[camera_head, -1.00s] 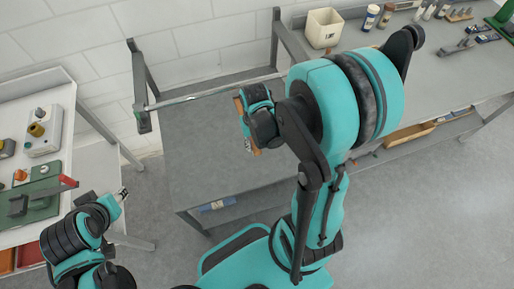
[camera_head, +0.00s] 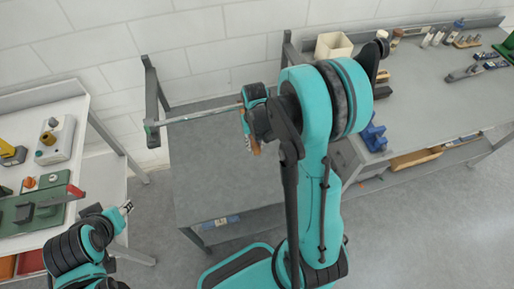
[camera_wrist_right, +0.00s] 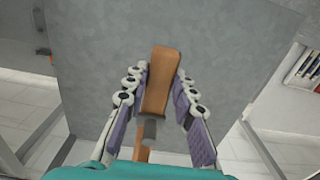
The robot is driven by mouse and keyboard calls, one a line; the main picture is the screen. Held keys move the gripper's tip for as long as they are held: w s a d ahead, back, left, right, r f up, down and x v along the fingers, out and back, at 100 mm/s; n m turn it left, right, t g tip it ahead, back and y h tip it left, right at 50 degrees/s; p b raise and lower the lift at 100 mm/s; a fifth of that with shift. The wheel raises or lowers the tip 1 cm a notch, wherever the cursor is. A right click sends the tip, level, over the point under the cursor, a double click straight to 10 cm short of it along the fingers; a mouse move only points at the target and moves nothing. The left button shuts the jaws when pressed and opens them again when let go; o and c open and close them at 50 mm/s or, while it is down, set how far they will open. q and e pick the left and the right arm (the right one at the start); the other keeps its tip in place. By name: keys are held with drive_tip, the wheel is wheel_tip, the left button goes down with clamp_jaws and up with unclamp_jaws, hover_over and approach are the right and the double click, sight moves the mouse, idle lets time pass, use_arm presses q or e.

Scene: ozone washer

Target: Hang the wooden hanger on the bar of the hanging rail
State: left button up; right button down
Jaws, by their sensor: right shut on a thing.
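My right gripper (camera_head: 250,138) is shut on the wooden hanger, of which a small brown part (camera_head: 255,148) shows below the fingers in the head view. In the right wrist view the brown hanger (camera_wrist_right: 160,85) sits between the two purple-padded fingers of the gripper (camera_wrist_right: 162,78). The bar (camera_head: 200,114) of the hanging rail runs from the left post toward my right gripper and disappears behind it. I cannot tell whether the hanger touches the bar. My left gripper (camera_head: 126,208) is at lower left, away from the rail, and its opening is too small to judge.
The rail's dark left post (camera_head: 152,95) stands by the wall above a grey surface (camera_head: 210,165). A workbench (camera_head: 430,85) at right bears a cream bin (camera_head: 333,45), bottles and a blue object (camera_head: 373,136). A white table (camera_head: 95,180) with control boxes stands at left.

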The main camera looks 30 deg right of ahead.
drive_tip(key=shift+w+d, duration=0.2)
drive_tip(key=shift+w, duration=0.55)
drive_tip(key=shift+f+b, duration=1.25)
drive_tip(key=shift+f, duration=0.2)
drive_tip(key=c, duration=1.2)
unclamp_jaws()
drive_tip(key=shift+r, duration=0.1)
wheel_tip(320, 180, up, 12)
drive_tip(key=shift+f, duration=0.1)
drive_tip(key=shift+s, duration=0.1)
